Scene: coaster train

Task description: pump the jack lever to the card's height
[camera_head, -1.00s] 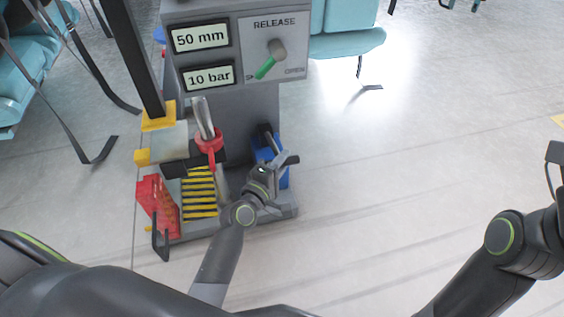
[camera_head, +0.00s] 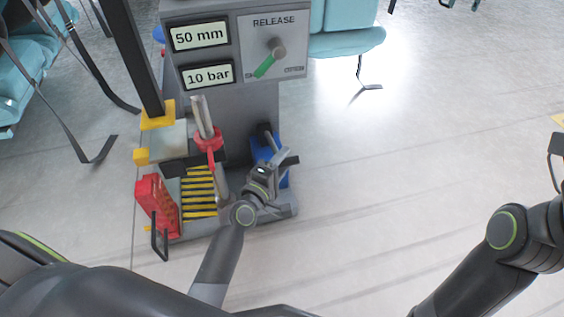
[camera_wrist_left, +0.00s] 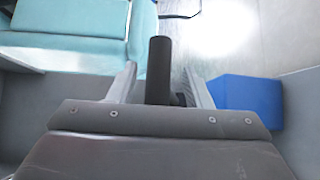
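A black-gripped lever (camera_head: 265,131), which looks like the jack lever, stands upright at the lower right of the grey machine. It also shows as a black post (camera_wrist_left: 159,72) in the left wrist view. My left gripper (camera_head: 284,160) is in front of it. In the wrist view, its two fingers (camera_wrist_left: 160,88) are apart, with the post showing between them; whether either finger touches it I cannot tell.
A release knob (camera_head: 276,47) with a green pointer is on the panel. A blue block (camera_head: 282,178) stands beside the lever, and a red part (camera_head: 156,203) is at the lower left. Teal seats (camera_head: 345,42) stand behind. The floor on the right is clear.

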